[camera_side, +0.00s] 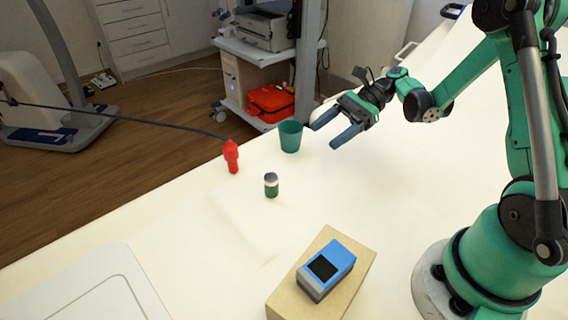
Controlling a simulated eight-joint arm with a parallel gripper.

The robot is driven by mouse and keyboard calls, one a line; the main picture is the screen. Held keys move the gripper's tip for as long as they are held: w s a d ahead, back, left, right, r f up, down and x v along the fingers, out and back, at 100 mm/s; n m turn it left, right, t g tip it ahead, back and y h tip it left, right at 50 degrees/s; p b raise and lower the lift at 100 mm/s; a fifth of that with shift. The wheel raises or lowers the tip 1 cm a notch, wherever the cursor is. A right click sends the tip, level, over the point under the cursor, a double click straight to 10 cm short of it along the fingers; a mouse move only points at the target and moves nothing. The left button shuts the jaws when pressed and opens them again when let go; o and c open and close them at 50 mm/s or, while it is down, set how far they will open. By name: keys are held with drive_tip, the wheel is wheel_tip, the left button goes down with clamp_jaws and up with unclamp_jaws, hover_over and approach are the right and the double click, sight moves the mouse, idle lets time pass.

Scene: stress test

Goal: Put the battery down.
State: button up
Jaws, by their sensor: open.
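The battery (271,186) is a short cylinder with a green lower part and a lighter, dark-edged top. It stands upright on the white table, apart from other things. My gripper (324,133) is at the upper middle, above and to the right of the battery in the picture. Its two blue-grey fingers are apart with nothing between them. It does not touch the battery.
A teal cup (290,137) stands near the table's far edge, close to my gripper. A red bottle-like object (231,157) stands left of the battery. A blue and grey device (327,270) sits on a cardboard-coloured box (358,272) in front.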

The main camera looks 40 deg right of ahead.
drive_tip(key=s+a+r+n+t+h, duration=0.2)
drive_tip(key=n+h, duration=0.4)
drive_tip(key=n, duration=0.4)
drive_tip(key=s+a+r+n+t+h, duration=0.2)
drive_tip(key=s+r+n+h, duration=0.1)
drive_tip(key=n+h, duration=0.4)
drive_tip(key=r+n, duration=0.1)
drive_tip(key=n, duration=0.2)
drive_tip(key=shift+s+a, duration=0.15)
drive_tip(key=shift+a, duration=0.1)
